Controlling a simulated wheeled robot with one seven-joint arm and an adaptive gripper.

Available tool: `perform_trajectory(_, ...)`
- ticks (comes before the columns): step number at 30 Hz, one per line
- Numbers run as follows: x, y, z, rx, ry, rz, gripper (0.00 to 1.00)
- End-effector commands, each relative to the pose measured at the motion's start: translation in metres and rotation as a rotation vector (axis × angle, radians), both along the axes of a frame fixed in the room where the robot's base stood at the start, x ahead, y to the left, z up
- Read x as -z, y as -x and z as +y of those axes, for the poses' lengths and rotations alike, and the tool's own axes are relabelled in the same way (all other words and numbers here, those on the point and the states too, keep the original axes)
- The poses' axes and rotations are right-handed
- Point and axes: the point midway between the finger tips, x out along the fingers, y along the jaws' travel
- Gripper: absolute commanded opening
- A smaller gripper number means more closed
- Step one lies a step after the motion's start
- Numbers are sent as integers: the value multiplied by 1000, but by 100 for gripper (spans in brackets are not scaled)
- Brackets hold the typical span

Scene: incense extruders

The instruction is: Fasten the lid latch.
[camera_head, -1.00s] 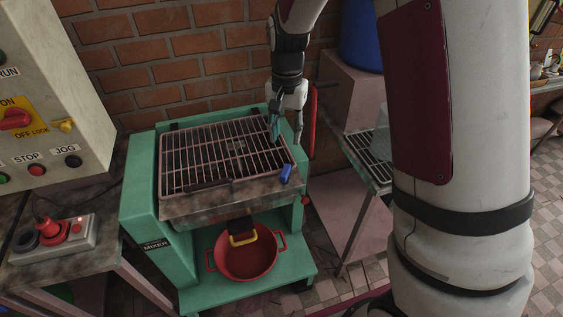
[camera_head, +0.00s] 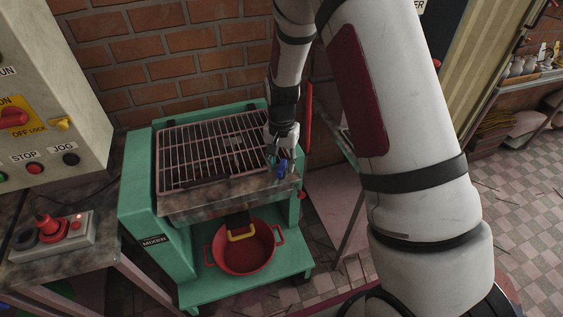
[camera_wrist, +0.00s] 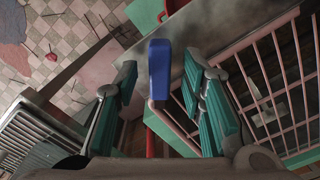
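The lid (camera_head: 207,150) is a pink wire grid lying closed over the green mixer (camera_head: 146,210). The lid latch (camera_head: 281,168) is a blue handle at the lid's front right corner. In the wrist view the blue latch (camera_wrist: 159,70) stands between my two fingers, beyond their tips. My gripper (camera_head: 280,150) is right above and behind the latch. In the wrist view my gripper (camera_wrist: 160,75) is open, with a teal-padded finger on each side and nothing held. I cannot tell if the latch is touched.
A red bowl (camera_head: 243,262) sits on the mixer's base under a yellow handle (camera_head: 242,236). A brick wall (camera_head: 165,60) is behind. A grated table (camera_wrist: 35,140) stands beside the mixer.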

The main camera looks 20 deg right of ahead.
Motion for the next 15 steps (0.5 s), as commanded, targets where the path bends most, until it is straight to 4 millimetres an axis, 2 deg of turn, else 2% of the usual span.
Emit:
perform_trajectory(4, 0, 0, 0, 0, 0, 0, 37)
perform_trajectory(9, 0, 0, 0, 0, 0, 0, 0)
perform_trajectory(15, 0, 0, 0, -2, 0, 0, 0)
